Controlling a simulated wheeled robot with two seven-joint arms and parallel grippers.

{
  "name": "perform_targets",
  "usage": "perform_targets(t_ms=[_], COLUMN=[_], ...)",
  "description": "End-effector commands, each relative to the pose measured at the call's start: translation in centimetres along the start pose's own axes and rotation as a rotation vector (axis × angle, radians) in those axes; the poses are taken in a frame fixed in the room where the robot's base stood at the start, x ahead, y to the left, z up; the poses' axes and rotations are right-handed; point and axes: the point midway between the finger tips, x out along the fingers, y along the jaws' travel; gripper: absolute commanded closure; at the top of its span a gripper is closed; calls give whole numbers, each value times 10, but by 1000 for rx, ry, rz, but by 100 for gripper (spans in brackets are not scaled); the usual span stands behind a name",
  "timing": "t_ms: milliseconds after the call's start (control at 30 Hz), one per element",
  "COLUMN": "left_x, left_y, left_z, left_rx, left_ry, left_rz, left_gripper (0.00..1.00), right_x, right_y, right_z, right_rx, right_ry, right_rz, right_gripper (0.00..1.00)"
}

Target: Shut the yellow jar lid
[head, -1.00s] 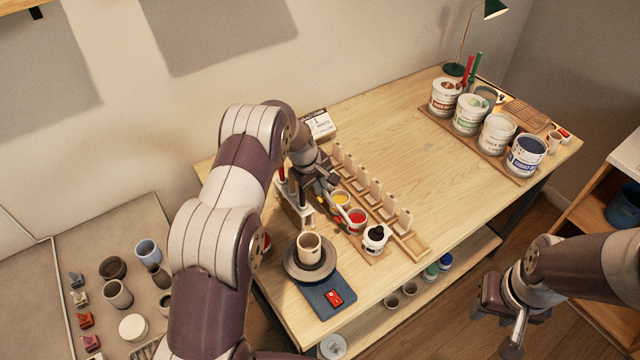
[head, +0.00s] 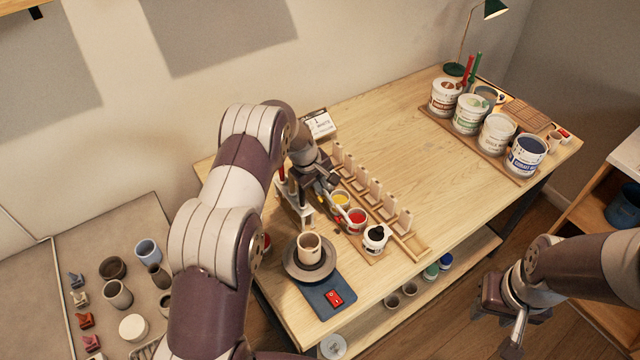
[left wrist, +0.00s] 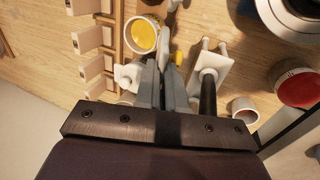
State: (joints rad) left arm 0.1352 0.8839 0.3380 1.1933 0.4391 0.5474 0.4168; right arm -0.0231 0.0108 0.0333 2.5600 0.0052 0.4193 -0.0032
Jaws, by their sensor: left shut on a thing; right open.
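The yellow jar (head: 341,199) stands open on the table, its yellow contents showing. In the left wrist view the yellow jar (left wrist: 142,35) lies just ahead and left of my fingers. My left gripper (head: 325,190) is low beside this jar. In the left wrist view my left gripper (left wrist: 168,72) is shut at the jar's lid, whose yellow knob (left wrist: 178,58) shows beside the right finger. The fingers hide most of the lid. My right gripper (head: 500,315) is open and empty, away from the table at the lower right.
A red jar (head: 357,216) and a black jar (head: 375,237) stand in line with the yellow one. A row of wooden pegs (head: 375,188) runs behind them. A tool stand (left wrist: 212,68) is close on the other side. A cup (head: 309,246) sits on the wheel.

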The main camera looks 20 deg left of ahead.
Motion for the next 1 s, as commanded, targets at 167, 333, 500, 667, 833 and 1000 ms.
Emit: perform_targets(t_ms=[167, 333, 500, 667, 833, 1000], left_x=[-2, -1, -1, 2, 4, 8], left_y=[2, 6, 12, 22, 34, 44], left_z=[0, 0, -1, -1, -1, -1], left_rx=[0, 1, 2, 3, 2, 2], left_ry=[1, 2, 4, 5, 6, 6], left_rz=[3, 5, 7, 8, 10, 11], left_gripper=[100, 100, 100, 100, 100, 100], right_x=[0, 4, 9, 18, 28, 37], right_y=[0, 0, 0, 0, 0, 0], right_z=[0, 0, 1, 2, 3, 4], right_rx=[0, 0, 0, 0, 0, 0], right_ry=[0, 0, 0, 0, 0, 0], right_rz=[0, 0, 0, 0, 0, 0], right_gripper=[57, 57, 57, 57, 57, 57])
